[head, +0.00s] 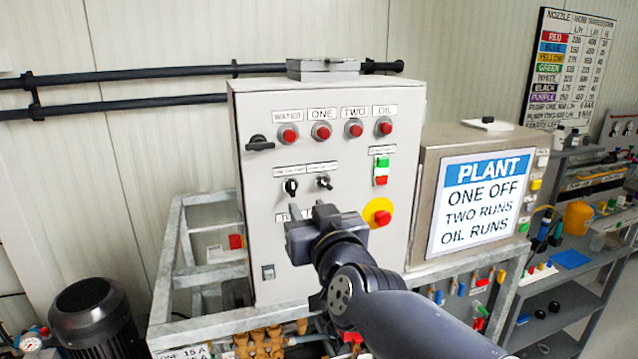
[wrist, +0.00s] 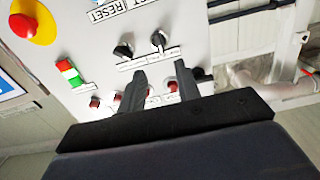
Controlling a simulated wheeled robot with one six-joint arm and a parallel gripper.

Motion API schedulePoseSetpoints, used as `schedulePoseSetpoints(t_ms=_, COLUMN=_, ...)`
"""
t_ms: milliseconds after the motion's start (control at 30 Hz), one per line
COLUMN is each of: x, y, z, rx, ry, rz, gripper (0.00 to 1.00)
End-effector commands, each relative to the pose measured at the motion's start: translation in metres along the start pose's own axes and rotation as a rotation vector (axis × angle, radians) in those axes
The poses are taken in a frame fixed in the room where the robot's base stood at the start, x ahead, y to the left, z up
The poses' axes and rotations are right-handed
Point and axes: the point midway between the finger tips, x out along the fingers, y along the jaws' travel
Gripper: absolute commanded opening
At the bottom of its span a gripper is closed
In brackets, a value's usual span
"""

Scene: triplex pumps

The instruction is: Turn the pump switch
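The grey control cabinet (head: 340,245) carries two small black rotary switches, a left one (head: 291,187) and a right one (head: 324,182), with labels too small to read. The left handle looks near upright; the right one looks tilted. Both show in the wrist view, one (wrist: 123,50) and the other (wrist: 158,40), beyond my fingertips. My gripper (head: 308,210) is in front of the panel just below the switches, its fingers apart with nothing between them. It also shows in the wrist view (wrist: 162,78). I cannot tell whether it touches the panel.
Red lamps (head: 321,131) labelled WATER, ONE, TWO and OIL line the top. A green-red button (head: 381,171) and a yellow-red emergency stop (head: 378,213) sit at right. A black lever (head: 260,143) is upper left. A sign (head: 481,205) reads PLANT, ONE OFF, TWO RUNS, OIL RUNS.

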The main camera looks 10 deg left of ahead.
Motion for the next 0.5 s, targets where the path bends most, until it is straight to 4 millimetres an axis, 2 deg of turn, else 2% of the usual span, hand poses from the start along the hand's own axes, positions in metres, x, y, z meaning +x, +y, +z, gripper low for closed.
schedulePoseSetpoints(t_ms=500, x=0.079, y=0.001, z=0.000, rx=0.000, ry=-0.004, rz=0.001, gripper=0.32)
